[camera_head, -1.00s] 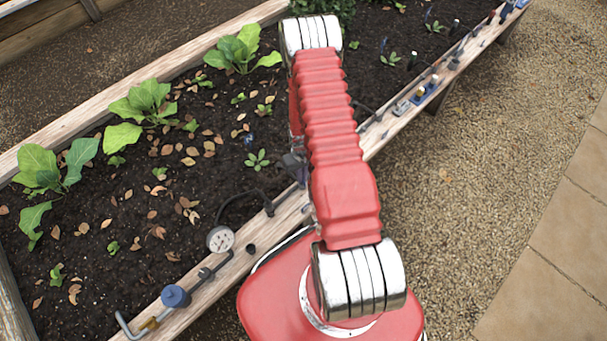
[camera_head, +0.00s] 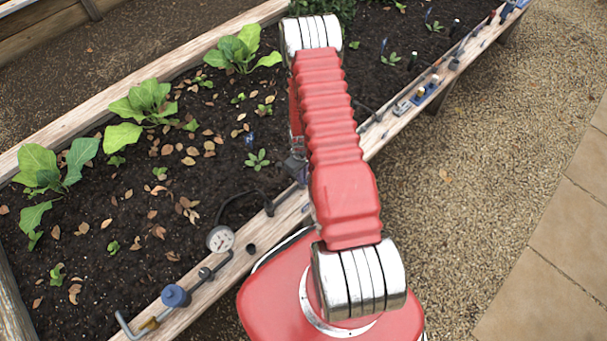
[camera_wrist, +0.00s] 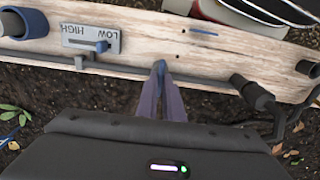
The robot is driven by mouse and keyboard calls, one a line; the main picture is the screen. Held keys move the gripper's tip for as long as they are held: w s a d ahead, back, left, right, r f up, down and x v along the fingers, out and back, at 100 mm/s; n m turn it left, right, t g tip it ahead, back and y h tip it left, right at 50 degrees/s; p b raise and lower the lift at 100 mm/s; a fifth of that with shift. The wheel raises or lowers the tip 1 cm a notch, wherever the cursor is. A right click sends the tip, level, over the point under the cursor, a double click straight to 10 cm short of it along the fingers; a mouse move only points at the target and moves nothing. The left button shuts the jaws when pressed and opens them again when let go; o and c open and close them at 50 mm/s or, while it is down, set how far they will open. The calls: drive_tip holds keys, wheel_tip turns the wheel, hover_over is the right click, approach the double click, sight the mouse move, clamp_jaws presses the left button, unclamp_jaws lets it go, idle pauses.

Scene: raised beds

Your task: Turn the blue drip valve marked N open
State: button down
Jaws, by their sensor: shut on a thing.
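In the wrist view my gripper (camera_wrist: 161,88) has its two fingers together over the dark pipe along the wooden edge. They are shut on a small blue piece (camera_wrist: 161,65), which looks like the handle of the blue drip valve. It points away from the pipe across the board. Most of it is hidden between the fingers, and no N mark is readable. In the head view my red arm covers most of this spot, and only a dark part of my wrist shows beside it.
Left of my fingers is a HIGH/LOW plate (camera_wrist: 90,40) with a slider, then a blue knob (camera_wrist: 33,22). A black hose fitting (camera_wrist: 255,95) is to the right. In the head view a gauge (camera_head: 220,239) and a round blue knob (camera_head: 176,296) sit along the bed edge.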

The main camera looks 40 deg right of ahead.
drive_tip(key=c, duration=1.9)
unclamp_jaws()
drive_tip(key=shift+r, duration=0.15)
wheel_tip(320, 180, up, 14)
drive_tip(key=shift+f, duration=0.25)
